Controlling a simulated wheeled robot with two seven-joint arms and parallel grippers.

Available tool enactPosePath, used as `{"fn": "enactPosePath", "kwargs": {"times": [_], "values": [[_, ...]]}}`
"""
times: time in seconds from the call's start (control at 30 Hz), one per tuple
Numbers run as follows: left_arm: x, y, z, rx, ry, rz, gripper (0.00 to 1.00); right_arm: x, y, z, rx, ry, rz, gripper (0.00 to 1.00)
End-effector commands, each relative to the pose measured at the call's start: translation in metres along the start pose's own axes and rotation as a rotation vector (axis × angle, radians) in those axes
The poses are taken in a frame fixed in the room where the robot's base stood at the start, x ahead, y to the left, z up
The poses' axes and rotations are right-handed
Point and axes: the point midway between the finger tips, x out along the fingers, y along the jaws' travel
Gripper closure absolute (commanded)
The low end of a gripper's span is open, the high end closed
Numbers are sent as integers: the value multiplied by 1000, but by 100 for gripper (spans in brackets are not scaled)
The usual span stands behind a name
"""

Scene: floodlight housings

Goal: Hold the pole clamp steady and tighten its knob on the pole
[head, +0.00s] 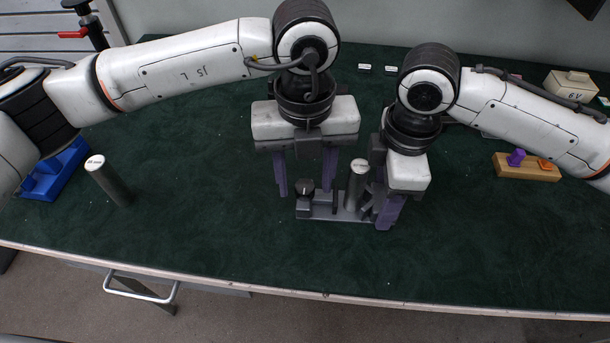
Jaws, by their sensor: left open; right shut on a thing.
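The pole (357,178) is a short grey cylinder with a pale labelled top, standing upright near the middle of the bench. The grey pole clamp (338,212) sits low around or beside the pole; which one is unclear. A dark round knob (305,187) stands at the clamp's left end. My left gripper (304,192) is open above the clamp's left end, its purple fingers on either side of the knob, apparently not gripping it. My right gripper (380,207) is shut on the clamp's right end, just right of the pole. Its fingers partly hide that end.
Another grey cylinder (110,181) stands at left, beside a blue bin (62,172). A wooden block (527,172) with purple and orange pieces lies at right. A beige 6V box (570,86) is at back right. The green bench top (200,235) is clear in front.

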Motion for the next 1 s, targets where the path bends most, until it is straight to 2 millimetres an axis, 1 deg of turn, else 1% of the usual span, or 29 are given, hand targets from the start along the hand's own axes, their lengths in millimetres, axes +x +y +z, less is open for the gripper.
{"fn": "enactPosePath", "kwargs": {"times": [0.27, 0.37, 0.5, 0.53, 0.77, 1.0], "values": [[2, 0, 0, 1, 0, 0, 55, 0, 0, 0, 0, 0, -1, 75], [2, 0, 0, 1, 0, 0, 70, 0, 0, 0, 0, 0, -1, 75], [2, 0, 0, 1, 0, 0, 94, 0, 0, 0, 0, 0, -1, 75], [2, 0, 0, 1, 0, 0, 97, 0, 0, 0, 0, 0, -1, 75], [1, 0, 0, 20, -1, 0, 97, 0, 0, 0, 0, 0, -1, 75], [1, 0, 0, 128, -1, 1, 97, 0, 0, 0, -1, 0, -1, 75]]}}
